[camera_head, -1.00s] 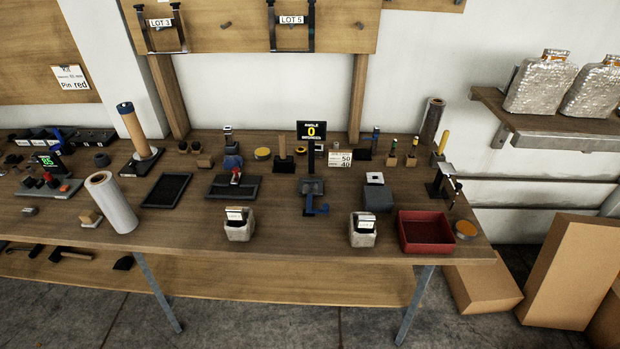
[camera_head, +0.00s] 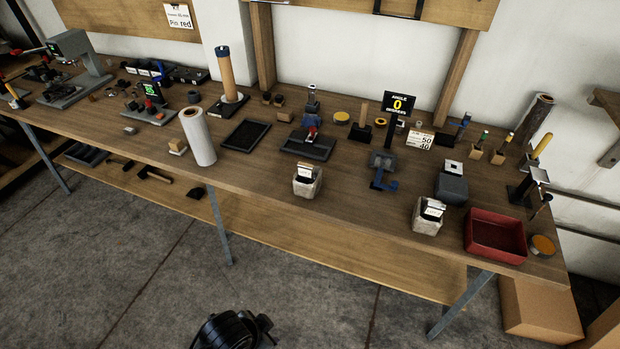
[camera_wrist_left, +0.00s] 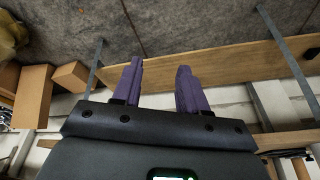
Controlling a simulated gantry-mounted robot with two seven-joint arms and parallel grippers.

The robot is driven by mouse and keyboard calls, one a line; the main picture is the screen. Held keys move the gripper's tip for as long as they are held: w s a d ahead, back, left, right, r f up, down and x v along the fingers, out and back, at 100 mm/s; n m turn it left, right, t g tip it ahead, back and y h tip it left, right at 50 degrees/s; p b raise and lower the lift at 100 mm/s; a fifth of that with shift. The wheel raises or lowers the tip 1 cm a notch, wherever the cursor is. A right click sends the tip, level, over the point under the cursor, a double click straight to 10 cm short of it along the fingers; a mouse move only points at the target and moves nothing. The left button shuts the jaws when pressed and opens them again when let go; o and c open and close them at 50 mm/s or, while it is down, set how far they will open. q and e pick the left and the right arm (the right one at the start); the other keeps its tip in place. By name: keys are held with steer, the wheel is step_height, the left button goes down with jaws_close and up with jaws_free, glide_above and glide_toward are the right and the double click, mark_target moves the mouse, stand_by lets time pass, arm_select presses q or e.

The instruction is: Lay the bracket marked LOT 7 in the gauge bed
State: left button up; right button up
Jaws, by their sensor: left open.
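No bracket marked LOT 7 shows in any view. The lower part of a black hanging bracket (camera_head: 398,8) shows at the top edge of the head view, its label cut off. The gauge (camera_head: 383,162) stands on the bench, with a blue arm at its front and a black display (camera_head: 397,103) reading angle 0 degrees. I cannot make out clearly which part is its bed. In the left wrist view my left gripper (camera_wrist_left: 160,66) is open, its two purple fingers apart with nothing between them, away from the gauge. My right gripper is not in view.
The wooden bench (camera_head: 255,178) is crowded. A red tray (camera_head: 495,236), grey block (camera_head: 452,188), two pale holders (camera_head: 307,182) (camera_head: 428,216), a black tray (camera_head: 246,135) and a white roll (camera_head: 198,137) stand around the gauge. A cardboard box (camera_head: 540,308) is below right.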

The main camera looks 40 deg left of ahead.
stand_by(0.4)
arm_select(q)
steer(key=o, duration=0.7)
steer(key=shift+d, duration=0.1)
